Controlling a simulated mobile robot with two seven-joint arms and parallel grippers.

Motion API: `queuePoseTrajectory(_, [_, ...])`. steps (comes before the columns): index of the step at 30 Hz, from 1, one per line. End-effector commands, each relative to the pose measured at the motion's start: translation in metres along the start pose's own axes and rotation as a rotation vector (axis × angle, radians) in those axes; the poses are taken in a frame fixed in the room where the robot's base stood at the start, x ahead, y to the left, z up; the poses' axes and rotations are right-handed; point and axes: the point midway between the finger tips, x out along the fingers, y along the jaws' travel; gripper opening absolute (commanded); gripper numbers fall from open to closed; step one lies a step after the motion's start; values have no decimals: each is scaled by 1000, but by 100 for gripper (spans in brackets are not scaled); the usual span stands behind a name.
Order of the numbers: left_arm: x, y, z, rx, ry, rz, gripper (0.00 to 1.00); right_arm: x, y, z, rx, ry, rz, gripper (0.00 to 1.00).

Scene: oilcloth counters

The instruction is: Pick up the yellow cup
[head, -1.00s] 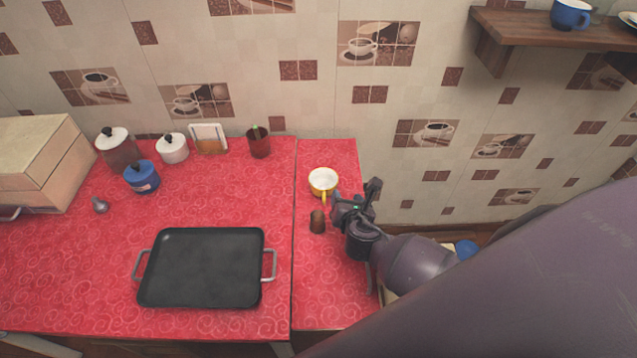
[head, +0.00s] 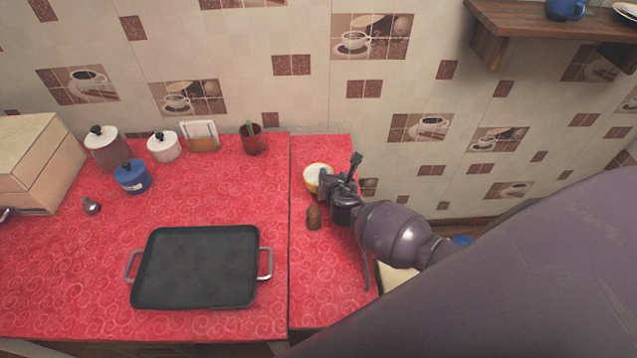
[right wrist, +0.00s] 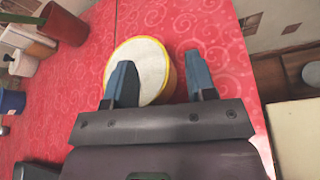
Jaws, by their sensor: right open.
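The yellow cup (head: 316,178) has a white inside and stands upright on the red counter at the right, near the wall. My right gripper (head: 338,178) is open beside it, on its right, and covers part of the cup in the head view. In the right wrist view the cup (right wrist: 150,62) is just ahead of the open fingers (right wrist: 162,78). The left finger overlaps the cup's rim in the picture, and the right finger is to the right of the cup. I cannot tell whether either touches it. The cup's handle is hidden. My left gripper is not in view.
A small brown cylinder (head: 314,217) stands close in front of the cup. A black tray (head: 196,267) with metal handles lies on the left counter. A red-brown pot (head: 252,142), lidded jars and a wooden box (head: 35,160) are along the back. A wall shelf (head: 530,22) is at upper right.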

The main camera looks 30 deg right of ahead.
Motion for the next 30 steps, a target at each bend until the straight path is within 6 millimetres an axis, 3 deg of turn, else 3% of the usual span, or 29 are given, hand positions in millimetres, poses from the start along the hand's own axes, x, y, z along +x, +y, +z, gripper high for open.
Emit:
queuePoseTrajectory(10, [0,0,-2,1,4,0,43,6,0,0,0,0,0,51])
queuePoseTrajectory(20, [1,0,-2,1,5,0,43,6,0,0,0,1,0,0])
queuePoseTrajectory(30, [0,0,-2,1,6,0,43,6,0,0,1,0,1,0])
